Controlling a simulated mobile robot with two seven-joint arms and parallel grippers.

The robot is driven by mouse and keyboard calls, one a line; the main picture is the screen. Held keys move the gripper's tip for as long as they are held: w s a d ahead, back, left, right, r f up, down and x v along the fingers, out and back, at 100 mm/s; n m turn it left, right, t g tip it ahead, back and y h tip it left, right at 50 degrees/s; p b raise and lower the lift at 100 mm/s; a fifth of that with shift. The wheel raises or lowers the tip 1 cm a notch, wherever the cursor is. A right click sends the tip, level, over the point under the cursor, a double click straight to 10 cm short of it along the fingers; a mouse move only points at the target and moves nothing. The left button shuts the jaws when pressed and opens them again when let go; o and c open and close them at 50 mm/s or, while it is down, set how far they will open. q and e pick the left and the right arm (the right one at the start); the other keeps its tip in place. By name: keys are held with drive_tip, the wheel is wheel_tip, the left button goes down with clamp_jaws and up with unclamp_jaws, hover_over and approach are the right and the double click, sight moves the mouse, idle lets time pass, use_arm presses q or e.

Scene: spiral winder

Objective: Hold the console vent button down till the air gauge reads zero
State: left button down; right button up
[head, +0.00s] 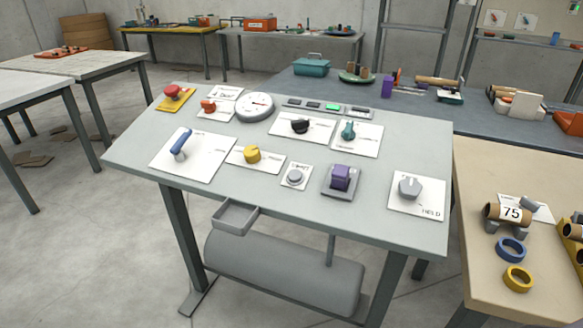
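The grey console (150,143) stands in the middle of the head view with a sloped top. A small grey round button (295,176) sits on a white plate near its front middle; its lettering is too small to read, so I cannot tell if it is the vent button. A red mushroom button (173,91) sits on a yellow plate at the back left. The round white air gauge (254,107) is at the back; its reading is too small to make out. Neither of my grippers is in view, and nothing touches the console controls.
The console also carries a blue lever (181,144), yellow knob (252,154), purple block-like control (341,178) and grey knob (410,187). An indicator strip (333,106) shows one green light. A beige table (480,260) with rolls and rings stands right.

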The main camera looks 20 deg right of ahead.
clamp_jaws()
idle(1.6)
